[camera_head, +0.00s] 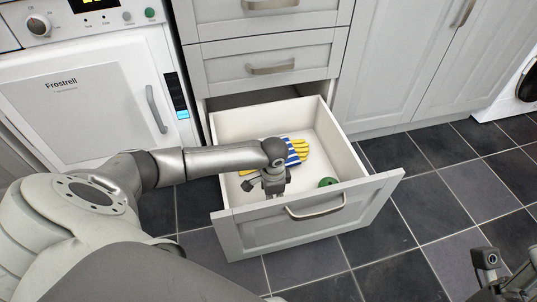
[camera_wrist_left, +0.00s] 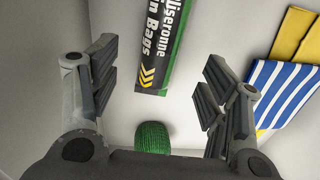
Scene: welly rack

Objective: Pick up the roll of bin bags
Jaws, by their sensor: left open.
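The bin bags (camera_wrist_left: 158,45), dark with a green edge and white "in Bags" lettering, lie on the drawer floor in the left wrist view, their far end cut off by the frame. In the head view I cannot make them out behind my left gripper (camera_head: 273,190). That gripper is inside the open drawer (camera_head: 365,213), pointing down. In the left wrist view its fingers (camera_wrist_left: 161,62) are wide apart, with the bin bags showing between them and nothing held. My right gripper (camera_head: 500,278) is partly in view at the bottom right; its jaw opening is unclear.
Yellow, blue-and-white striped gloves (camera_head: 297,152) lie in the drawer, right of the bin bags in the wrist view. A green ridged object (camera_head: 328,182) lies near the drawer front, also in the wrist view (camera_wrist_left: 152,138). Drawer walls surround my left gripper. Tiled floor at right is clear.

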